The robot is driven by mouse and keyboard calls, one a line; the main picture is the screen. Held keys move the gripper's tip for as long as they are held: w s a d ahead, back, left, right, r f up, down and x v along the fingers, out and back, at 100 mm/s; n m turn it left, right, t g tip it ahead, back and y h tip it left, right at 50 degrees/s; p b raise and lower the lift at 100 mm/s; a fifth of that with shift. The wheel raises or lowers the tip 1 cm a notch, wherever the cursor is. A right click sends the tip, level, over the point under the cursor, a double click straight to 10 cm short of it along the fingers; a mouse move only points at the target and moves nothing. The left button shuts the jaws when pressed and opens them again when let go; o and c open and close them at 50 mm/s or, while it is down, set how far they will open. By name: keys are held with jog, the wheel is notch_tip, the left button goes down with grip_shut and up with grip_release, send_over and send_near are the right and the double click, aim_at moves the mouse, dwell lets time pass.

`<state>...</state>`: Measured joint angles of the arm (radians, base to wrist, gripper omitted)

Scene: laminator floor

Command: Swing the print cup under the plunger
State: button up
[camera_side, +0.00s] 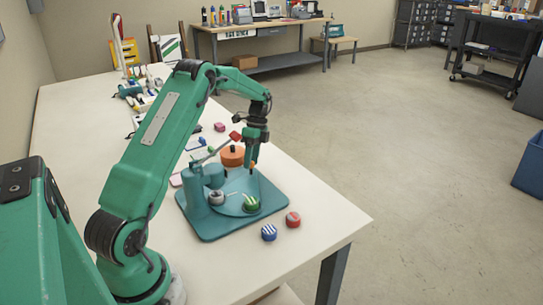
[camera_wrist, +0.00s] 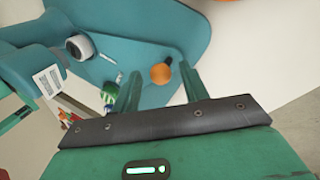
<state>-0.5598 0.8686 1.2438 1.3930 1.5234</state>
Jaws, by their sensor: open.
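A teal press (camera_side: 203,178) stands on a teal base plate (camera_side: 210,232), with a red-tipped lever (camera_side: 235,136) raised above its head. A pale metal cup-like part (camera_side: 217,198) sits below the head; it also shows in the wrist view (camera_wrist: 80,46). A green-and-white striped round piece (camera_side: 251,203) sits on the plate's right side, and in the wrist view (camera_wrist: 109,93) it is partly behind a finger. I cannot tell which is the print cup. An orange knob (camera_wrist: 160,73) appears between the open fingers of my gripper (camera_side: 252,162); contact cannot be told.
A blue striped round piece (camera_side: 269,232) and a red one (camera_side: 293,219) lie near the table's (camera_side: 335,222) right edge. Tools and small blocks lie farther back.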

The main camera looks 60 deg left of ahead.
grip_shut()
jog(key=shift+w+d+m, duration=0.35)
jog(key=shift+d+m, duration=0.2)
jog(key=shift+m, duration=0.15)
jog(key=shift+w+d+m, duration=0.35)
jog(key=shift+d+m, duration=0.2)
jog(key=shift+m, duration=0.15)
grip_release()
jog(key=shift+r, duration=0.1)
jog(key=v, duration=0.7)
jog(key=shift+r, duration=0.35)
jog(key=shift+w, duration=0.15)
